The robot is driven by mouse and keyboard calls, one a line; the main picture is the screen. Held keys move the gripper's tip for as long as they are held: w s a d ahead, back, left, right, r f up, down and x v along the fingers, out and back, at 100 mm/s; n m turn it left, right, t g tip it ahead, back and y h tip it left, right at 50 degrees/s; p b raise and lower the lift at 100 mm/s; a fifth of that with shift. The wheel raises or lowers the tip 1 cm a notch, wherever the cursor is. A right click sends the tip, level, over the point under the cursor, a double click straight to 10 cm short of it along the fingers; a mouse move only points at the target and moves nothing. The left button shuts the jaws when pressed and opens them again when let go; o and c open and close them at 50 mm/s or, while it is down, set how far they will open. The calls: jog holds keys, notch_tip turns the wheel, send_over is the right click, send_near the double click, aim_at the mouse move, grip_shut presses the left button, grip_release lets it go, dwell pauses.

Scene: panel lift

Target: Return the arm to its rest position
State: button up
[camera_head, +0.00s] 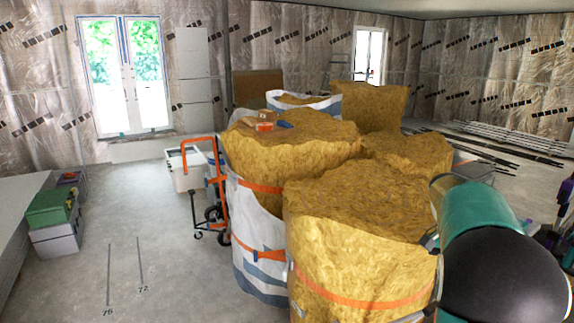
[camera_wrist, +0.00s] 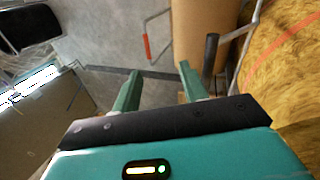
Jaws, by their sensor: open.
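My gripper (camera_wrist: 158,86) shows in the wrist view with its two green fingers spread apart and nothing between them. Grey floor shows beyond the fingertips. In the head view, my arm (camera_head: 490,235), teal and black, reaches in at the lower right, in front of the insulation bales. The gripper's fingers cannot be made out clearly in that view.
Large yellow insulation bales (camera_head: 360,215) fill the middle, close to my arm; insulation (camera_wrist: 285,75) also stands right of the gripper. A metal bar with a red grip (camera_wrist: 147,46) lies beyond the fingers. An orange hand truck (camera_head: 219,185) stands left; floor (camera_head: 150,215) there is clear.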

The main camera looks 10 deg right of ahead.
jog(key=s+a+r+n+t+y, duration=0.1)
jog(key=s+a+n+t, duration=0.3)
jog(key=a, duration=1)
jog(key=s+a+r+n+t+y, duration=0.1)
jog(key=s+a+n+t, duration=0.4)
jog(key=s+a, duration=0.8)
jog(key=a+r+n, duration=0.1)
jog(key=a+n, duration=0.1)
jog(key=n, duration=0.1)
jog(key=shift+s+a, duration=0.15)
dwell(0.7)
